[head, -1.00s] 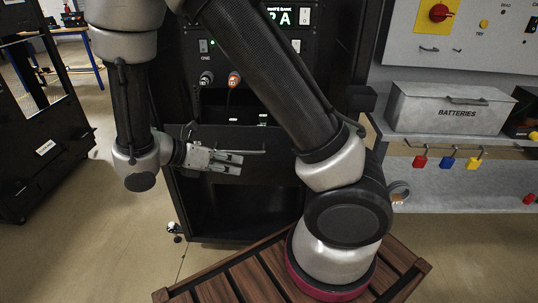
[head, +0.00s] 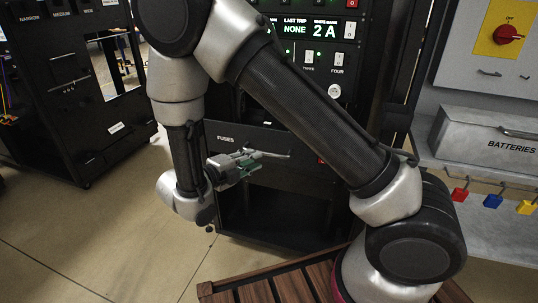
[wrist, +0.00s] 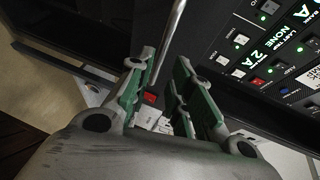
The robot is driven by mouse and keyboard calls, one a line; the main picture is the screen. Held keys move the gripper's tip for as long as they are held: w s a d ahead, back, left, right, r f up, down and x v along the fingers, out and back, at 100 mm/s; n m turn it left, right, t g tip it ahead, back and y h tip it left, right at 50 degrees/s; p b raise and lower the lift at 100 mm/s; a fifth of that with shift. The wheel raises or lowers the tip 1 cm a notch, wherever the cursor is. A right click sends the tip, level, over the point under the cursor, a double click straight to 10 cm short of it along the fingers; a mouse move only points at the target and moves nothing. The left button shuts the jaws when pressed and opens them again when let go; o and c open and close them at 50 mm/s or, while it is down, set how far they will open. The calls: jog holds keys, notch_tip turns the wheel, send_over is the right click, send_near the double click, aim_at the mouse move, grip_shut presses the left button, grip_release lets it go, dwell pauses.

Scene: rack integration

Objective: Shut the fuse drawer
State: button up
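The fuse drawer (head: 226,139) is the dark front panel marked FUSES, low in the black rack in the head view. My arm covers its right part, and I cannot tell how far out it stands. Its pale bar handle (head: 277,155) runs across the front. My gripper (head: 247,164) is at the handle, in front of the drawer. In the wrist view, my gripper (wrist: 160,95) has its two green-padded fingers apart. The metal handle bar (wrist: 168,45) runs down into the gap between them. I cannot tell whether the fingers touch it.
The rack's lit display (head: 311,30) and switches are above the drawer, with an open dark bay (head: 270,212) below. A grey batteries box (head: 490,140) and colored padlocks are at right. Another black cabinet (head: 85,110) stands at left, with clear floor between.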

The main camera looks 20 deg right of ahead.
aim_at(265, 154)
jog(key=x, duration=0.7)
jog(key=shift+w+d+f, duration=0.1)
jog(key=shift+w+d, duration=0.1)
jog(key=shift+d, duration=0.05)
grip_shut()
